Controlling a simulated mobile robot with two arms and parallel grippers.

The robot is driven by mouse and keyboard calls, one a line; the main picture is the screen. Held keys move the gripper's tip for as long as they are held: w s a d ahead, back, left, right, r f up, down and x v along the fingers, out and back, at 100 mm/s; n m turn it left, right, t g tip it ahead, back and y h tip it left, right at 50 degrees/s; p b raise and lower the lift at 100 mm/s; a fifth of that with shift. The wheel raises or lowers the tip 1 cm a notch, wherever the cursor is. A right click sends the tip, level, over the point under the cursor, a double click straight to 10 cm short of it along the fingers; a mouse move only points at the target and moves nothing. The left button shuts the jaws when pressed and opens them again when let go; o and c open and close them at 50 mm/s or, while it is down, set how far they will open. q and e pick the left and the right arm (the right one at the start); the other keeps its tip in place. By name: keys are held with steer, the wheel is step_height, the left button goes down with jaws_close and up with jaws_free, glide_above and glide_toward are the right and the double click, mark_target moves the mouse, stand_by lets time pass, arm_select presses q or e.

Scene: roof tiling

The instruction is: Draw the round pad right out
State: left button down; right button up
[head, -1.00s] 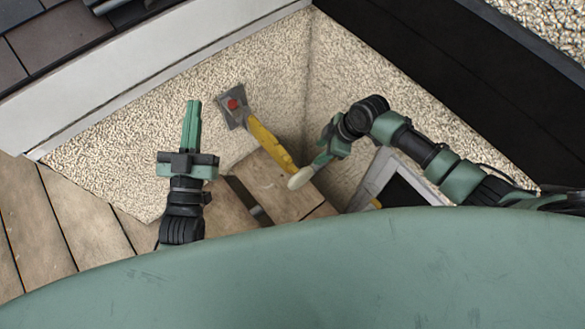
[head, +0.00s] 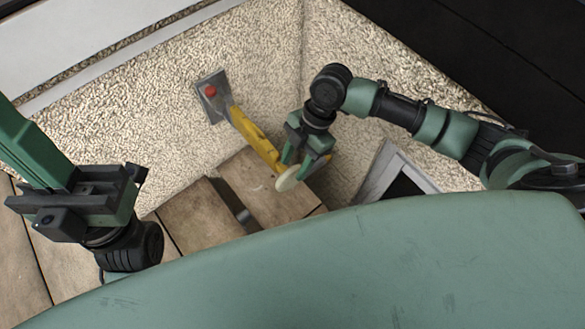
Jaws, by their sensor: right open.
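The round pad (head: 288,180) is a pale cream disc at the lower end of a yellow bar (head: 252,137). The bar slants down from a grey plate with a red knob (head: 211,92) on the pebbled wall. My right gripper (head: 303,165) is open, pointing down, with its green fingers at the pad's upper right edge. I cannot tell whether they touch it. My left gripper (head: 30,145) is at the left edge, well away from the pad; its green fingers lie together with nothing seen between them, and their tips are near the frame edge.
Wooden boards (head: 200,216) lie below, with a dark strip (head: 234,204) across them. A grey-framed dark opening (head: 400,185) is right of the pad. Pebbled walls (head: 150,130) meet in a corner behind. My green body covers the bottom.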

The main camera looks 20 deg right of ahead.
steer(key=shift+x, duration=0.95)
jaws_close()
stand_by(0.8)
